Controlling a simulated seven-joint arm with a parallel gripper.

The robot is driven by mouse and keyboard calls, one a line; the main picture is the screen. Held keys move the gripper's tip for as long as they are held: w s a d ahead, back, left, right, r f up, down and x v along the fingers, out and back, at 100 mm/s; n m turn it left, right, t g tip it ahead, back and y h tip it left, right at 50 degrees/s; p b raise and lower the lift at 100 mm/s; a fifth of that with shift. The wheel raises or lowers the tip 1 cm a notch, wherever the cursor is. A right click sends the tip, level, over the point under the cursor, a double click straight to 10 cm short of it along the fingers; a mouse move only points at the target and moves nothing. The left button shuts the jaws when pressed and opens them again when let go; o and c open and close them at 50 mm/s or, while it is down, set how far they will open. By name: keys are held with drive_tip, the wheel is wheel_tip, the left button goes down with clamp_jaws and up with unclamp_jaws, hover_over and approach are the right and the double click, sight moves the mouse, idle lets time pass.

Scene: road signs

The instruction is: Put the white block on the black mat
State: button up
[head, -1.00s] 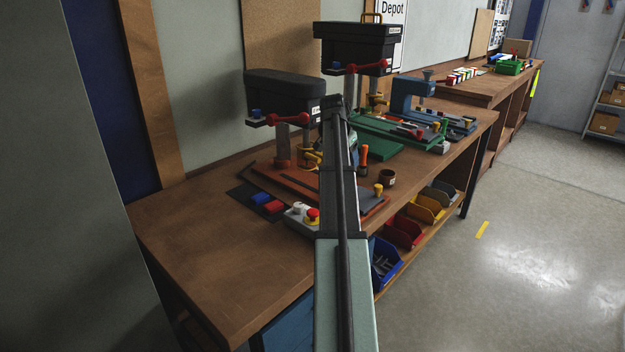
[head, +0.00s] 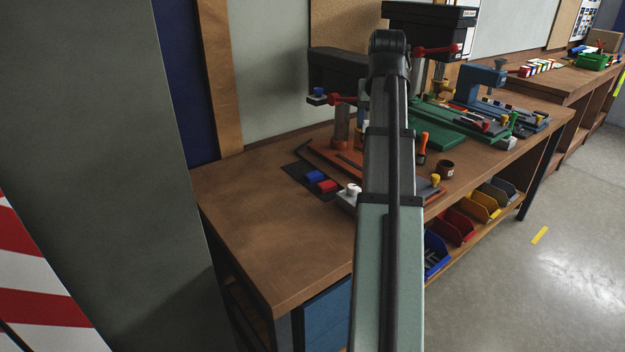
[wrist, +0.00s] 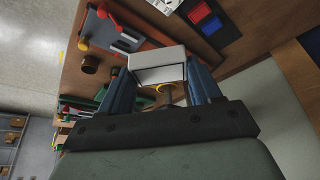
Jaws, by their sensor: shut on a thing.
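The white block (wrist: 157,66) is between the blue fingers of my gripper (wrist: 160,78) in the wrist view, held above the bench. The black mat (head: 296,171) lies on the bench left of my arm in the head view, with a blue block (head: 315,176) and a red block (head: 327,186) on it. In the wrist view the mat (wrist: 223,38) is at the upper right, apart from the held block. My arm hides the gripper and the white block in the head view.
A control box with a white knob (head: 353,190) stands beside the mat, partly behind my arm. Drill presses stand behind it, with red handles (head: 343,99). A brown cup (head: 445,168) is to the right. The bench's left front (head: 265,220) is clear.

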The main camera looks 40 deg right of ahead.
drive_tip(key=w+a+r+n, duration=0.1)
drive_tip(key=w+a+r, duration=0.1)
drive_tip(key=w, duration=0.1)
drive_tip(key=n+t+y, duration=0.1)
drive_tip(key=n+y, duration=0.2)
drive_tip(key=n, duration=0.4)
hover_over(299, 168)
drive_tip(key=s, duration=0.2)
drive_tip(key=f, duration=0.1)
wheel_tip(299, 168, down, 28)
drive_tip(key=shift+w, duration=0.15)
drive_tip(key=shift+f, duration=0.1)
drive_tip(key=o, duration=1.1)
drive_tip(key=shift+o, duration=0.2)
drive_tip(key=v, duration=1.2)
drive_tip(key=shift+a, duration=0.15)
